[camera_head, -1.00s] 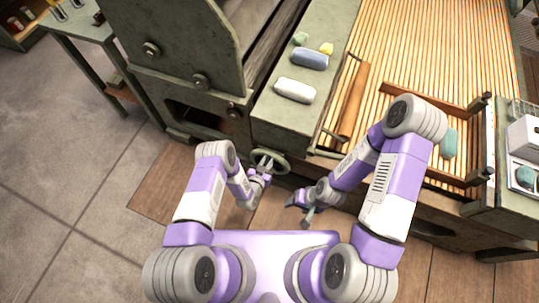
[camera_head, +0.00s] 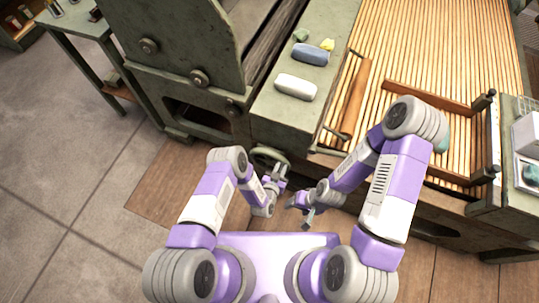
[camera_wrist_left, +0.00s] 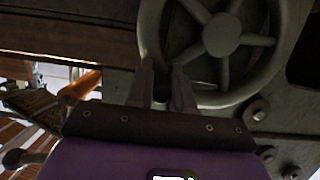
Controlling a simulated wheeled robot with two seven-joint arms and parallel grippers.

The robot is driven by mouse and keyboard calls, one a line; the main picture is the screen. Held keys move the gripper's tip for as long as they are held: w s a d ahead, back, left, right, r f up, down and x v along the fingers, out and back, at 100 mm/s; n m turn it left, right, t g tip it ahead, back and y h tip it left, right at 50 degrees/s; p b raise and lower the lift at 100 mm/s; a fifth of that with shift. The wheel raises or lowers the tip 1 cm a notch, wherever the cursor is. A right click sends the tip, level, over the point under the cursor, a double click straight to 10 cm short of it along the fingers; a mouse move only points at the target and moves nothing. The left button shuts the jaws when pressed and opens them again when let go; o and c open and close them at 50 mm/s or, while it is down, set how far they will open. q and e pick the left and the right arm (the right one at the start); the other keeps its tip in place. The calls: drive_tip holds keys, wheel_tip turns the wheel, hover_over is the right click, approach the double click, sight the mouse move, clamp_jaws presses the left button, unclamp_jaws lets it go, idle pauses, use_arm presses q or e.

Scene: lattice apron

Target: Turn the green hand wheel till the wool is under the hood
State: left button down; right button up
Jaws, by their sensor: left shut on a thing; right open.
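The green hand wheel (camera_head: 270,156) is on the front of the green machine, partly hidden by my left arm. It fills the top of the left wrist view (camera_wrist_left: 222,36), with spokes and a thick rim. My left gripper (camera_head: 281,174) is shut on the wheel's rim, at its lower side in the left wrist view (camera_wrist_left: 164,84). A teal lump, seemingly the wool (camera_head: 442,145), lies on the slatted lattice (camera_head: 430,50), mostly hidden behind my right arm. My right gripper (camera_head: 302,212) is open and empty, below and right of the wheel. I cannot tell which part is the hood.
A blue roll (camera_head: 310,54), a white roll (camera_head: 296,87) and small green and yellow lumps (camera_head: 327,45) lie on the machine's green ledge. A wooden bar (camera_head: 350,95) lies along the lattice's left edge. A green side table (camera_head: 70,25) stands at the left.

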sight(288, 171)
use_arm(q)
drive_tip(key=shift+d+r, duration=0.15)
drive_tip(key=shift+r, duration=0.05)
drive_tip(key=shift+f, duration=0.1)
drive_tip(key=f+b, duration=0.1)
drive_tip(key=d+f+b, duration=0.1)
drive_tip(key=f+b, duration=0.1)
drive_tip(key=shift+s+d+f, duration=0.15)
drive_tip(key=shift+s+d, duration=0.2)
drive_tip(key=shift+d, duration=0.05)
wheel_tip(288, 171, down, 3)
drive_tip(key=shift+s+d, duration=0.1)
drive_tip(key=shift+f, duration=0.25)
